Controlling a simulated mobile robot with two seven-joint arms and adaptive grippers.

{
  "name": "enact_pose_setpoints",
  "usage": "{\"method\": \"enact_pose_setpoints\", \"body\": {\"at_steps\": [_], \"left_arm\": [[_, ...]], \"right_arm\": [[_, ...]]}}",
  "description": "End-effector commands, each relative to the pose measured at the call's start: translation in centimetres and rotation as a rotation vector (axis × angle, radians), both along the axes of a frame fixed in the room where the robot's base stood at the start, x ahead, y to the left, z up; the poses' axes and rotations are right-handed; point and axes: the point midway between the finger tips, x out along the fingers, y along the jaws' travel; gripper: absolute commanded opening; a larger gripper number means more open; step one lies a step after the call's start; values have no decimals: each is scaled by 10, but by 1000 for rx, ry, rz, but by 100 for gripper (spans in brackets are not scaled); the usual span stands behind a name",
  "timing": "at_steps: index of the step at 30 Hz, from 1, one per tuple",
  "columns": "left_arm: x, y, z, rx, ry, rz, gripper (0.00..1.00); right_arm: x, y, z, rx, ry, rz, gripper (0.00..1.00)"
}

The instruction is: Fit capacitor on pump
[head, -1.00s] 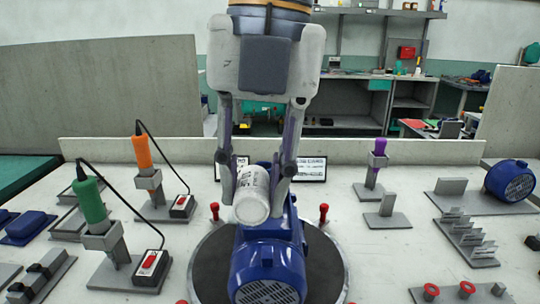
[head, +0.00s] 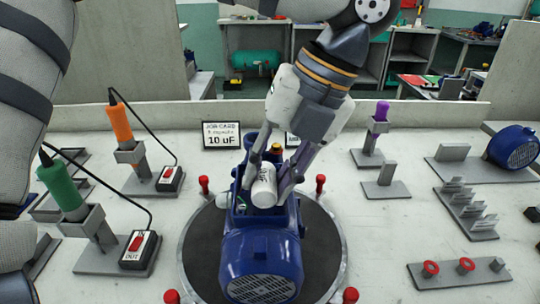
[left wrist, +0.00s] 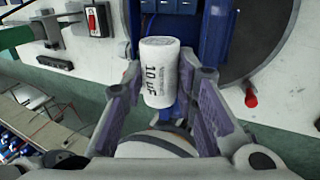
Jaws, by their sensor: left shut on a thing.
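My left gripper (head: 266,190) is shut on a white cylindrical capacitor (head: 264,184). It holds the capacitor over the rear part of the blue pump (head: 262,255), slightly tilted in the head view. The left wrist view shows the capacitor (left wrist: 160,72) between the two fingers, its label reading 10 uF, with the pump's blue body (left wrist: 192,40) behind it. Whether the capacitor touches the pump is unclear. The pump lies on a dark round turntable (head: 325,250). My right gripper is not in view.
A job card (head: 221,135) reading 10 uF stands behind the pump. Green (head: 62,187) and orange (head: 119,122) corded tools stand in holders at left. Red-topped pegs (head: 320,184) surround the turntable. A purple-handled tool (head: 381,111) and another blue motor (head: 513,146) are at right.

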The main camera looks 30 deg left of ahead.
Motion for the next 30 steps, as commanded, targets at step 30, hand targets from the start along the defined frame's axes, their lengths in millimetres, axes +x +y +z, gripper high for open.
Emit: {"method": "enact_pose_setpoints", "body": {"at_steps": [30], "left_arm": [[0, 0, -15, -1, -1, 0, 0]], "right_arm": [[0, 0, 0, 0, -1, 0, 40]]}}
